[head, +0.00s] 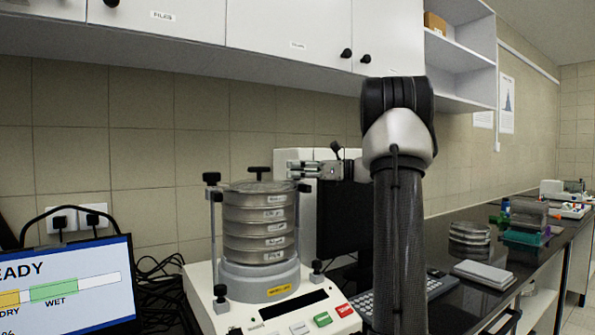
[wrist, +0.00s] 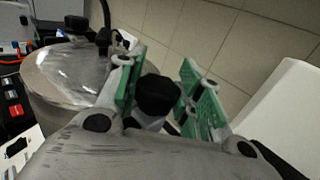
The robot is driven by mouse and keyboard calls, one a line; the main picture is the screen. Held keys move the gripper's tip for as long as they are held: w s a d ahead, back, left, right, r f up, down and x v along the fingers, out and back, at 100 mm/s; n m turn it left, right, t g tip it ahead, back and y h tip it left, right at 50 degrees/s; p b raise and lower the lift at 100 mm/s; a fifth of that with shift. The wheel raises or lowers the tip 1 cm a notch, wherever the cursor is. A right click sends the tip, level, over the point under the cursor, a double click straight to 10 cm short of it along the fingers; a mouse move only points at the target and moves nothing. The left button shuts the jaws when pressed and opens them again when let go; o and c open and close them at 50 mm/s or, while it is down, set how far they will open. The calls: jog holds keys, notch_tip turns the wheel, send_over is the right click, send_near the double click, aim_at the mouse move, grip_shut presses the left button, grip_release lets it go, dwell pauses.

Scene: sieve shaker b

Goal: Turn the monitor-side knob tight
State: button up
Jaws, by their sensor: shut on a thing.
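The sieve shaker holds a stack of round metal sieves (head: 260,228) under a clear lid, between upright rods with black knobs. My gripper (head: 298,170) reaches in from the right at the top of the right rod, beside the dark monitor (head: 343,222). In the wrist view, my gripper's green-padded fingers (wrist: 160,92) stand on both sides of a black knob (wrist: 157,96) and are shut on it. In the head view this knob is mostly hidden by the fingers. Another black knob (head: 212,178) tops the left rod, and one (head: 259,171) stands at the top middle.
A display reading READY (head: 65,285) stands at the lower left. A keyboard (head: 440,286) and a stack of round dishes (head: 469,238) lie on the dark counter to the right. Wall cabinets (head: 290,30) hang above. My arm covers part of the counter.

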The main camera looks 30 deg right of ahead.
jog(key=o, duration=1.1)
jog(key=shift+c, duration=0.2)
notch_tip(320, 180, up, 10)
